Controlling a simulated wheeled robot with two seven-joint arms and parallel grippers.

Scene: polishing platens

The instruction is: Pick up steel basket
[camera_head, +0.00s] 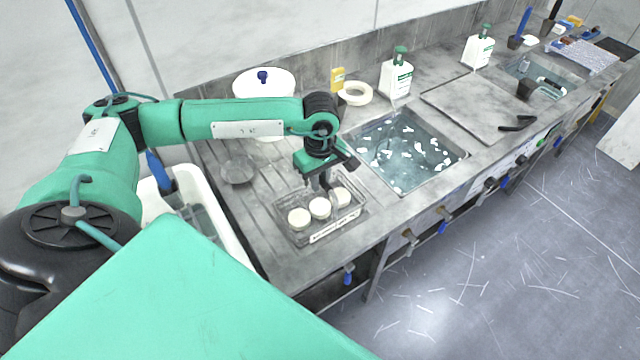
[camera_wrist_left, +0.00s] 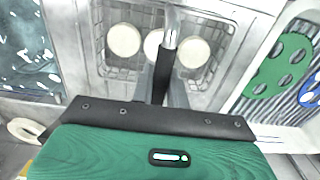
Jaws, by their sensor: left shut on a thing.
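The steel basket (camera_head: 297,237) is a wire basket on the ribbed drainboard left of the sink in the head view. Several round white pieces (camera_head: 320,208) sit in it, and a white label strip (camera_head: 334,226) is on its front side. My left gripper (camera_head: 325,186) is over the basket and shut on its central upright handle. In the left wrist view the gripper (camera_wrist_left: 163,84) closes on the grey handle bar (camera_wrist_left: 171,30), with the basket wire (camera_wrist_left: 216,72) around the white pieces below. The fingertips are partly hidden. My right gripper is in neither view.
A water-filled sink (camera_head: 405,150) with floating white flecks lies right of the basket. A glass dish (camera_head: 238,171) sits to its left. A white tub (camera_head: 222,232) stands left of the counter.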

